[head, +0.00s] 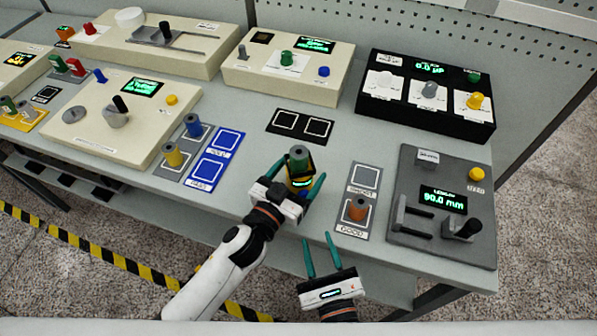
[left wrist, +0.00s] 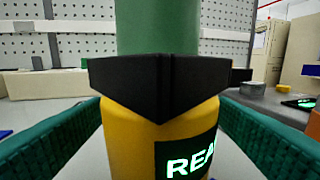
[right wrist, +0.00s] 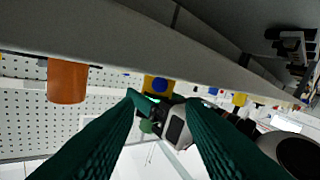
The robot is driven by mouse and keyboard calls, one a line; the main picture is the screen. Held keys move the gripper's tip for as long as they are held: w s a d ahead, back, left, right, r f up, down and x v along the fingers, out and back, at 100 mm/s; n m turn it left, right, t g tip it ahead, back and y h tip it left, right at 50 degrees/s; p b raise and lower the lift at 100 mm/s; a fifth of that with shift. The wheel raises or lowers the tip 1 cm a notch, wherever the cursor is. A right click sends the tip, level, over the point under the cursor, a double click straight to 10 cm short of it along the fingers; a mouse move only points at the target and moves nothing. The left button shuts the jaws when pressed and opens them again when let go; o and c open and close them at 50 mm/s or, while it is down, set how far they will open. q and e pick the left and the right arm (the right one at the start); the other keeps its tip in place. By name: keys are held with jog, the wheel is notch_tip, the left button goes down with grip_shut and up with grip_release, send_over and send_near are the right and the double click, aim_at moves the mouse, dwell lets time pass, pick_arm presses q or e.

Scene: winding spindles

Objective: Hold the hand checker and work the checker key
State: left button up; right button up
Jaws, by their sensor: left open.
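The hand checker (head: 299,187) is a yellow body with a black V-shaped jaw. A green spindle (head: 298,157) stands in its jaw. In the left wrist view the checker (left wrist: 130,135) is upright between the teal fingers, its display partly readable as "REA". My left gripper (head: 292,190) is open around the checker, with a finger on each side; I cannot tell if they touch it. In the right wrist view, upside down, a blue round key (right wrist: 160,85) shows on the checker's yellow side. My right gripper (head: 319,240) is open and empty, nearer the front and lower right.
An orange spindle (head: 357,209) stands on the grey "GOOD" pad right of the checker. A grey gauge (head: 440,240) reads 90.0 mm at the right. Blue and yellow spindles stand by a blue pad plate (head: 215,160) at the left. Table's front edge lies between the grippers.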

pick_arm(q)
jog(key=c, duration=1.1)
jog(key=shift+c, duration=0.6)
pick_arm(e)
grip_shut()
